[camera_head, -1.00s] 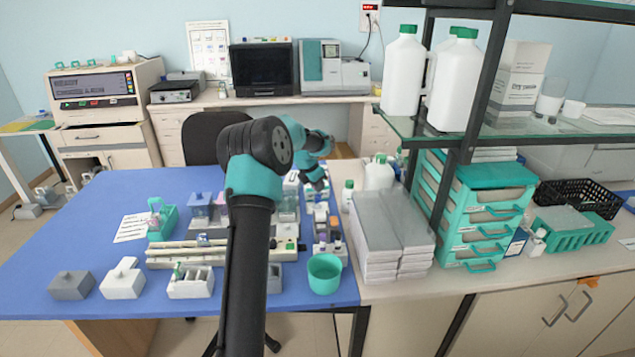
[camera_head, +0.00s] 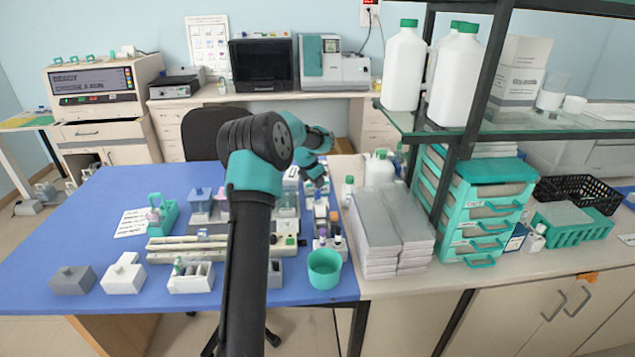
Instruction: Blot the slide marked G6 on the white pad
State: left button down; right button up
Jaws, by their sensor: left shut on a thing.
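My left gripper (camera_head: 317,178) is far forward over the back right part of the blue table, near its right edge. It is small in the view and partly covered by my own wrist. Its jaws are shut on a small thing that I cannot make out. No G6 mark is readable. I cannot tell whether the white block is the white pad. My right gripper is not in view.
A slotted white rack (camera_head: 191,279) and a teal cup (camera_head: 324,270) stand along the table's front. Staining jars and bottles crowd the middle, partly hidden by my arm. Stacked grey-white boxes (camera_head: 377,225) stand to the right. The table's left part is clear.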

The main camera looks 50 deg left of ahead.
pick_arm(q)
jog(key=shift+f, duration=0.6)
dwell(3.1)
jog(key=shift+r, duration=0.15)
jog(key=shift+r, duration=3)
jog(key=shift+s+d+r+m, duration=0.2)
jog(key=shift+s+m, duration=0.15)
jog(key=shift+m, duration=0.05)
jog(key=s+d+r+m+g, duration=0.2)
jog(key=s+d+m, duration=0.3)
jog(key=s+m, duration=0.3)
jog(key=s+d+r+m+g+h, duration=0.1)
jog(key=s+d+r+m+g, duration=0.2)
jog(key=s+m, duration=0.6)
jog(key=s+d+r+m+g+h, duration=0.1)
jog(key=s+d+r+m+g, duration=0.1)
jog(key=s+d+m, duration=0.5)
jog(key=s+m+g, duration=0.1)
jog(key=s, duration=0.4)
jog(key=shift+s+d+r+m, duration=0.3)
jog(key=shift+s+m, duration=0.05)
jog(key=shift+m, duration=0.05)
